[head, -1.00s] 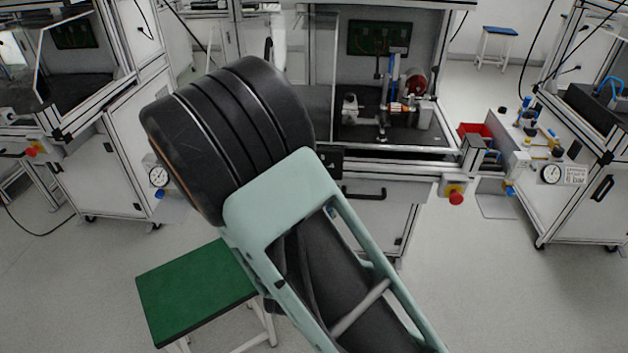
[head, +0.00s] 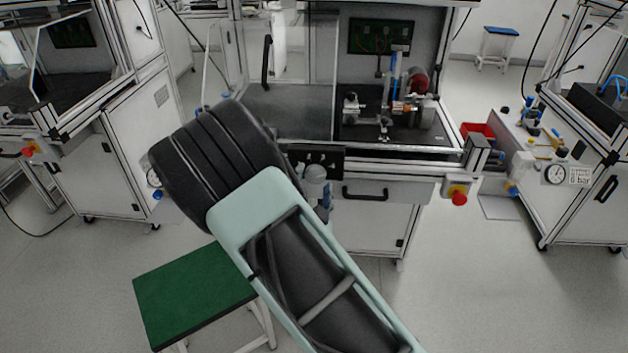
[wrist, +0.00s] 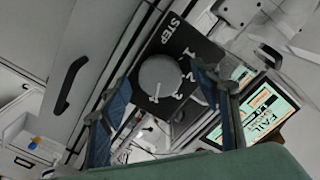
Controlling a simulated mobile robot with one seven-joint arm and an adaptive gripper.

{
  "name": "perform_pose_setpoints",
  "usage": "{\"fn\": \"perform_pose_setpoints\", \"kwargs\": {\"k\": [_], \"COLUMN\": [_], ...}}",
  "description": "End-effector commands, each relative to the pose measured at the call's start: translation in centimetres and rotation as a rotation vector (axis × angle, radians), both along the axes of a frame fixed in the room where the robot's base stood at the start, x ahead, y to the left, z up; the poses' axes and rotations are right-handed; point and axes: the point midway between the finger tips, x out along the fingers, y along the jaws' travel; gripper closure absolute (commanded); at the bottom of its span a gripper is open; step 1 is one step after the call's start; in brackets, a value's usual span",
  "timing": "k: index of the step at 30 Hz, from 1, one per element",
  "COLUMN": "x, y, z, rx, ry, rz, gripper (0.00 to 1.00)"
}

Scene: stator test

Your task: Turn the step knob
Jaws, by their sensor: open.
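The step knob (wrist: 160,74) is a round grey knob with a white mark on its lower side in the wrist view. Of the digits, the 3 looks closest to the mark, but I cannot tell the exact setting. My gripper (wrist: 164,84) is open, with one blue-padded finger left of the knob and one right of it. I cannot tell whether either touches it. In the head view my gripper (head: 325,203) is partly hidden by my arm, in front of the station's black panel (head: 333,158).
A screen (wrist: 253,108) reading FAIL stands right of the knob. A dark handle (head: 365,193) and a red emergency button (head: 459,198) are on the station front. A green-topped stool (head: 190,292) stands below my arm.

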Motion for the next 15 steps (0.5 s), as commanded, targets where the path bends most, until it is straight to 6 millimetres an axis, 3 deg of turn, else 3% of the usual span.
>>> {"fn": "perform_pose_setpoints", "kwargs": {"k": [11,15], "x": [0.83,0.81], "y": [-0.08,-0.07], "z": [-0.03,-0.02], "rx": [-0.001,-0.001], "ry": [0.001,0.001], "rz": [0.000,0.000], "gripper": [0.43,0.56]}}
